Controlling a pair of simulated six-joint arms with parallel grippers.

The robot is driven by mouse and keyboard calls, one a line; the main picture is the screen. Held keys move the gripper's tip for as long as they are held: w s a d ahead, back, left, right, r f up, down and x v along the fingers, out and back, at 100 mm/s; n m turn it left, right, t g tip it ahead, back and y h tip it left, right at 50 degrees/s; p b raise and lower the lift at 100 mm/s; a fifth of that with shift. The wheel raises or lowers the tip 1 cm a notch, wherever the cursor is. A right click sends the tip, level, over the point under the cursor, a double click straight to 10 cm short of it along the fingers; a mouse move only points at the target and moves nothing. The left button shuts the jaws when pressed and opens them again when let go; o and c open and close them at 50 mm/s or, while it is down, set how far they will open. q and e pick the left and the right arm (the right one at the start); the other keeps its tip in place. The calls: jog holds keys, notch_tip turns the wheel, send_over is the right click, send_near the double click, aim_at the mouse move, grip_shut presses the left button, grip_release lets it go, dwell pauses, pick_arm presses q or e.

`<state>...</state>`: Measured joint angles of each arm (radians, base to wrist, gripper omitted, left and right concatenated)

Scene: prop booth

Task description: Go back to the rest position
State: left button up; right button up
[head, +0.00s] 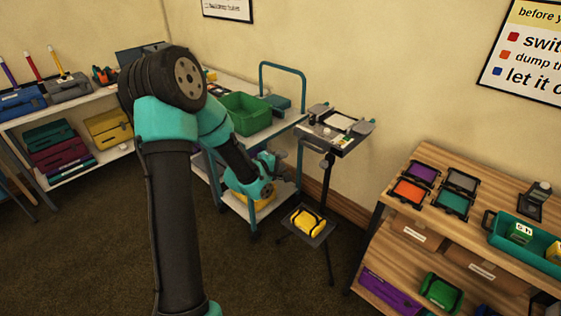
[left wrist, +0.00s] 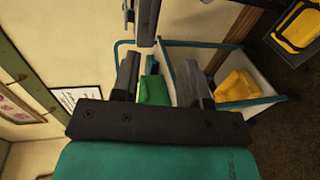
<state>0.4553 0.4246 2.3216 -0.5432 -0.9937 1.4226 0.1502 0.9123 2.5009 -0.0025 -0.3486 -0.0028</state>
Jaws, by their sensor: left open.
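My left arm rises through the middle of the head view and bends down to the right. Its gripper (head: 289,180) hangs beside the white cart, left of the stand's post. In the left wrist view my left gripper (left wrist: 158,65) shows two dark fingers spread apart with nothing between them; the green bin (left wrist: 154,90) and the cart lie beyond. My right gripper is in neither view.
The cart (head: 281,133) carries a green bin (head: 247,112). A tripod stand (head: 342,143) has a lower shelf with a yellow item (head: 306,223). A wooden shelf unit (head: 398,226) stands at right, a white shelf (head: 92,176) at left. Brown floor (head: 95,255) is open in front.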

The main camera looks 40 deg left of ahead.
pick_arm(q)
jog(key=shift+s, duration=0.1)
dwell(0.4)
jog(key=s+d+f+m+g, duration=0.2)
jog(key=d+f+m+g, duration=0.2)
jog(key=d+f, duration=0.55)
jog(key=s+d+f+m+g+h, duration=0.1)
jog(key=s+d+f+m+g, duration=0.4)
jog(key=s+d+f, duration=0.2)
jog(key=s+d+f+m+g+h, duration=0.1)
jog(key=s+d+f+m+g, duration=0.4)
jog(key=s+f, duration=0.6)
jog(key=shift+s+d+f+m+g+h, duration=0.35)
jog(key=shift+s+d+m, duration=0.2)
jog(key=shift+d, duration=0.65)
jog(key=shift+w+a, duration=0.1)
